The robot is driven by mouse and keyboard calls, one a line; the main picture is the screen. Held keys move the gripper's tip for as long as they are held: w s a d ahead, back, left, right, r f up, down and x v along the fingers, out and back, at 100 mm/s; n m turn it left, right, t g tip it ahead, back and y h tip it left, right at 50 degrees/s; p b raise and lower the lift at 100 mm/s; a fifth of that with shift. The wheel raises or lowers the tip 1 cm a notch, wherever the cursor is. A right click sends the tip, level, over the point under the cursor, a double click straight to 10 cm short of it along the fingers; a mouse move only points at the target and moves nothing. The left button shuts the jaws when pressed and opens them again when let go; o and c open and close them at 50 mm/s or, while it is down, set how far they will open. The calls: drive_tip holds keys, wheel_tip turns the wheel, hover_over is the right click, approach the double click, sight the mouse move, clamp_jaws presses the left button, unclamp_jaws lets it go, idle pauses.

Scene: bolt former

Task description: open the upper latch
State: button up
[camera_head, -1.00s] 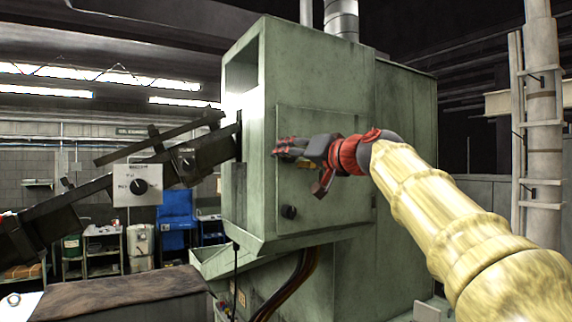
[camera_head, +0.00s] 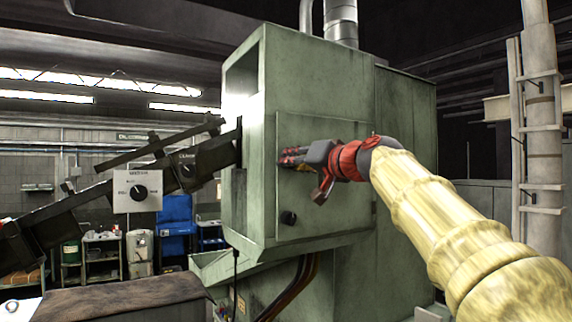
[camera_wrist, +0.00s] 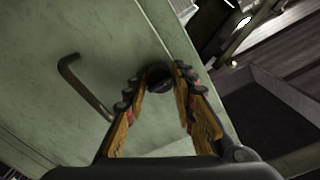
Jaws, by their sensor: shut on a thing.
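A pale green machine door (camera_head: 330,215) faces me, with a dark round lower latch (camera_head: 288,217) near its lower left corner. My gripper (camera_head: 283,158) is at the upper left part of the door and hides the upper latch in the head view. In the wrist view the upper latch (camera_wrist: 159,78) is a dark round knob between the tips of my gripper (camera_wrist: 156,86). The fingers are shut on it. A bent dark handle (camera_wrist: 88,90) stands on the door to the left of the fingers.
A dark sloping conveyor (camera_head: 120,190) enters the machine from the left. A white control box with a black knob (camera_head: 138,191) stands before it. A dark bench top (camera_head: 120,295) is at the lower left. A pale column (camera_head: 540,130) rises at the right.

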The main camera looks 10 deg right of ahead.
clamp_jaws()
drive_tip(key=shift+m+p, duration=2.8)
drive_tip(key=shift+m, duration=2.7)
drive_tip(key=o, duration=1.1)
unclamp_jaws()
drive_tip(key=shift+o, duration=0.6)
